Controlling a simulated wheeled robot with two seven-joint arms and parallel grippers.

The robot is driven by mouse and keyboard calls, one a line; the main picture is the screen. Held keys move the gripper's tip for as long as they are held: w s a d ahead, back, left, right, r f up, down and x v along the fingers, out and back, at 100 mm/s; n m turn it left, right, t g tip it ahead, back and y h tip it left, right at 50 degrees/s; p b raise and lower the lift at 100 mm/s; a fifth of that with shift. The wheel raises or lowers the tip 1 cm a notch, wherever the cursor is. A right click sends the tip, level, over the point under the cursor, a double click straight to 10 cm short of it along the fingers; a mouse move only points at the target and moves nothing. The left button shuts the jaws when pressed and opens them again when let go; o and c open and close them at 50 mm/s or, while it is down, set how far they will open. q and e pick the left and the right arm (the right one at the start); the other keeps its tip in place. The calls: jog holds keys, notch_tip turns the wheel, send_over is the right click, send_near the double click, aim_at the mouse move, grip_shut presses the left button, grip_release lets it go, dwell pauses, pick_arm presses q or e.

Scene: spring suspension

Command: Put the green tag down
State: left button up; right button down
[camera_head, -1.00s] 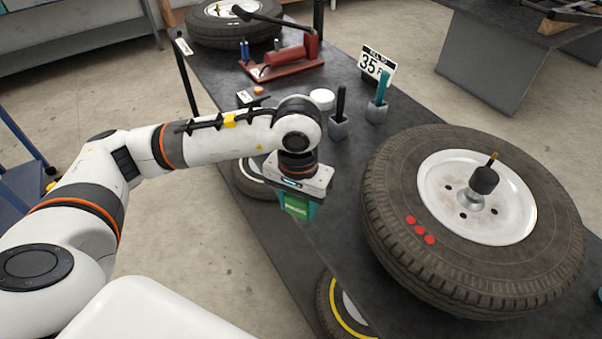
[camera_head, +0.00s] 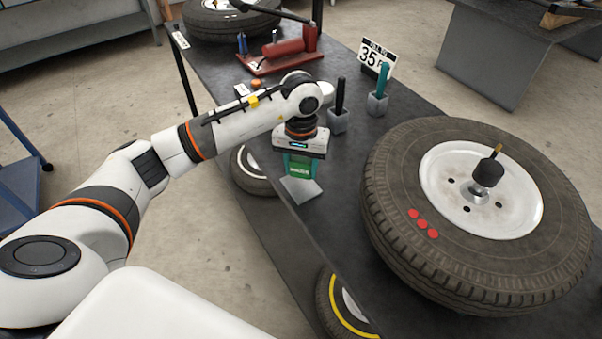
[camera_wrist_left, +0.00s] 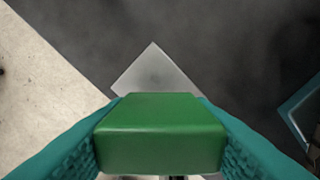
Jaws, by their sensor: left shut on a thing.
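The green tag (camera_wrist_left: 160,137) fills the lower middle of the left wrist view, between the two teal fingers of my left gripper (camera_wrist_left: 160,150). In the head view my left gripper (camera_head: 298,168) points down near the left edge of the dark table, shut on the green tag (camera_head: 299,169). A light grey square plate (camera_head: 301,190) lies on the table just in front of the tag; it also shows in the left wrist view (camera_wrist_left: 155,72), partly hidden by the tag. I cannot tell whether the tag touches the table. My right gripper is not in view.
A large tyre with a white rim (camera_head: 440,225) lies on the right of the table (camera_head: 350,240). Two grey holders (camera_head: 338,121) with a black and a teal tool, a "35" sign (camera_head: 376,57) and a red tool (camera_head: 285,53) stand further back.

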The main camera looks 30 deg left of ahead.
aim_at(301, 175)
pick_arm(q)
notch_tip(301, 175, down, 3)
jog(key=shift+f, duration=0.15)
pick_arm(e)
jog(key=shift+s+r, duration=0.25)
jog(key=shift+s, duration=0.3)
pick_arm(q)
jog(key=shift+f, duration=0.15)
jog(key=o, duration=1)
jog(key=shift+c, duration=0.2)
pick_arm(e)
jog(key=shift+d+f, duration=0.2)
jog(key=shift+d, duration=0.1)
pick_arm(q)
jog(key=shift+r, duration=0.25)
jog(key=shift+w+r, duration=0.1)
jog(key=shift+r, duration=0.15)
notch_tip(301, 175, up, 11)
jog(key=shift+r+b, duration=0.2)
jog(key=shift+b, duration=0.7)
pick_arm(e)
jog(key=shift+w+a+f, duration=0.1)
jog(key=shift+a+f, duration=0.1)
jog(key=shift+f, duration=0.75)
